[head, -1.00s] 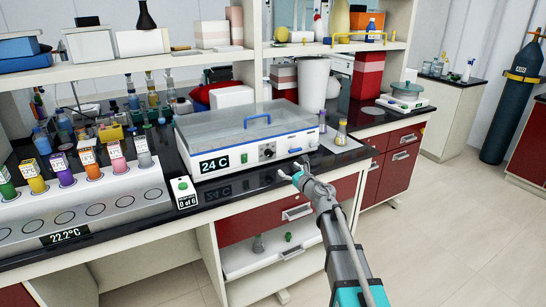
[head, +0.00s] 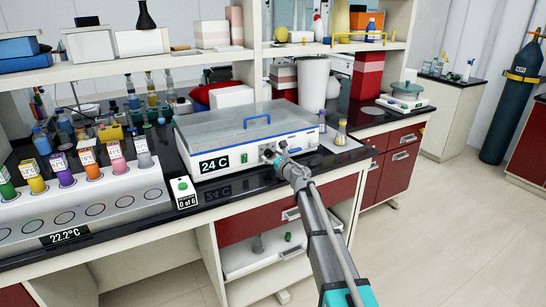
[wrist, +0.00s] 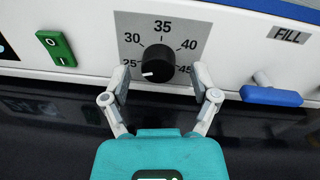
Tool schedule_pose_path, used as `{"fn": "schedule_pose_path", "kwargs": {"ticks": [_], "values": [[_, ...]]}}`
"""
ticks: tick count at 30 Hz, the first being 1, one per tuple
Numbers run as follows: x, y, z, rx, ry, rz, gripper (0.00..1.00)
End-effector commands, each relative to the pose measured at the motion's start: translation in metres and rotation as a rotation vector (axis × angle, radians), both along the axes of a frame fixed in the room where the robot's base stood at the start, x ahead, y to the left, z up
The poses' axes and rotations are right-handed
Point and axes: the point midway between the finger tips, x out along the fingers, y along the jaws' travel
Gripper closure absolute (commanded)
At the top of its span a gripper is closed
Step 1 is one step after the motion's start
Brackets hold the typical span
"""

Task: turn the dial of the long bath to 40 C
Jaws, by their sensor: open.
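The long bath (head: 215,142) is a white box with a clear lid and blue handle on the bench, and its display (head: 215,164) reads 24 C. Its black dial (wrist: 157,63) shows in the wrist view on a grey plate marked 25 to 45, with the white pointer at the lower left, just below 25. My gripper (wrist: 162,75) is open, with one finger on each side of the dial's lower part and gaps between fingers and dial. In the head view my gripper (head: 276,155) is at the bath's front and covers part of the dial.
A green rocker switch (wrist: 57,49) is left of the dial, and a blue-handled tap (wrist: 271,96) under a FILL label is right of it. A small counter reading 0 of 6 (head: 184,193) stands at the bench edge. Flasks (head: 341,133) stand right of the bath.

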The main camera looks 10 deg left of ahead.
Motion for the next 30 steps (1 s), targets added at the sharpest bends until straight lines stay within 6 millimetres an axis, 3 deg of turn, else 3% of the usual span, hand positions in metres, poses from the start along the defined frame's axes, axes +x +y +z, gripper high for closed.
{"fn": "schedule_pose_path", "kwargs": {"ticks": [9, 21, 23, 30], "values": [[0.001, 0.001, 0.0, 0.0, 0.0, 0.0, 0.23], [0.001, 0.001, 0.0, 0.0, 0.0, 0.0, 0.97], [0.001, -0.01, 0.0, 0.0, 0.0, -0.004, 1.0], [0.002, -0.002, 0.0, 0.012, 0.008, -0.005, 1.0]]}}
